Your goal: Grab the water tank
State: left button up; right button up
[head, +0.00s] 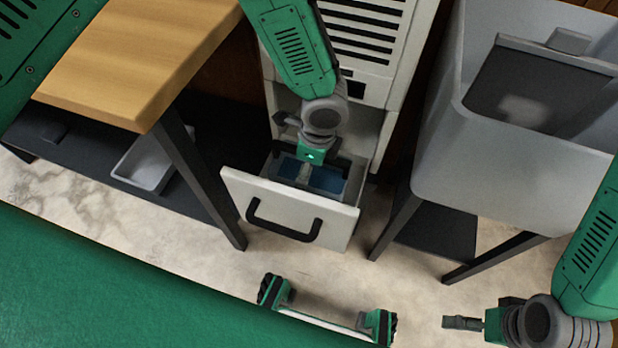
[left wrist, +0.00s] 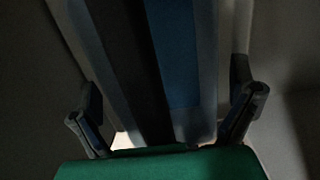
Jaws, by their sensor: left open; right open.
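The water tank (head: 326,180) is a translucent container with blue water, sitting in the pulled-out drawer (head: 290,217) of the pale cabinet. My left gripper (head: 310,168) reaches down into the drawer over the tank and hides part of it. In the left wrist view, the open fingers of the left gripper (left wrist: 165,95) stand on either side of the tank, which shows as blue strips (left wrist: 178,50) with a dark band between. I cannot tell whether the fingers touch it. My right gripper (head: 462,323) is open and empty at the lower right, away from the drawer.
A grey sink (head: 520,175) on dark legs stands right of the drawer. A wooden-topped table (head: 135,60) stands to the left, with a grey tray (head: 147,165) beneath it. The drawer front has a black handle (head: 284,228).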

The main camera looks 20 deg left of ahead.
pick_arm(q)
jog(key=shift+d+f, duration=0.2)
jog(key=shift+f, duration=0.1)
jog(key=shift+d+r, duration=0.15)
jog(key=shift+d, duration=0.1)
jog(key=shift+a, duration=0.25)
jog(key=c, duration=1.3)
jog(key=shift+a, duration=0.2)
jog(key=shift+c, duration=0.9)
